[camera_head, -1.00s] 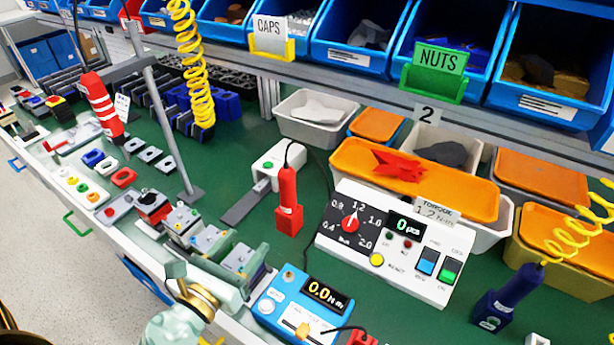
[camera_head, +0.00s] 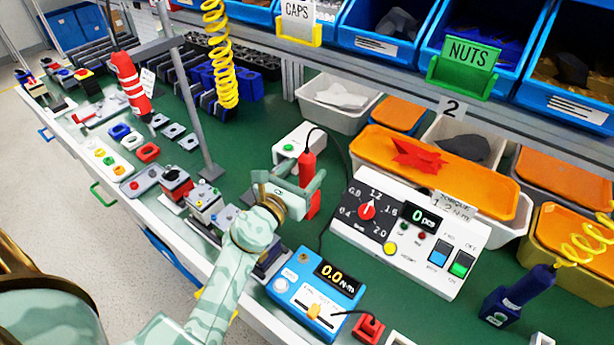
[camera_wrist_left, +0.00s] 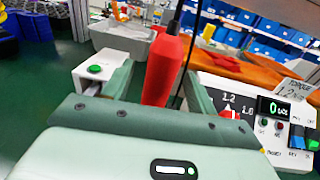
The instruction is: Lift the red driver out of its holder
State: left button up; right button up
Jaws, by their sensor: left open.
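The red driver (camera_head: 307,164) stands upright with its black cable rising from the top, beside the white unit with a green button. Its red block-like holder (camera_head: 313,204) shows below it, partly covered by my gripper. My left gripper (camera_head: 298,183) is open, with its pale green fingers on either side of the driver. In the left wrist view the driver (camera_wrist_left: 163,70) stands between the two fingers, with a gap on the left; on the right I cannot tell whether the finger touches it. The driver's lower end is hidden there. My right gripper is not in view.
The white torque box (camera_head: 408,233) is close on the right. The blue meter (camera_head: 316,286) is in front. A grey post (camera_head: 190,100) stands to the left, and a blue driver (camera_head: 515,295) is at the far right.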

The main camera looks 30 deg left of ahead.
pick_arm(q)
jog(key=shift+w+f, duration=0.1)
jog(key=shift+w, duration=0.8)
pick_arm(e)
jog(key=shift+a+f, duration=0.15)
pick_arm(q)
grip_shut()
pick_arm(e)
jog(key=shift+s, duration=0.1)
pick_arm(q)
jog(key=shift+r, duration=0.2)
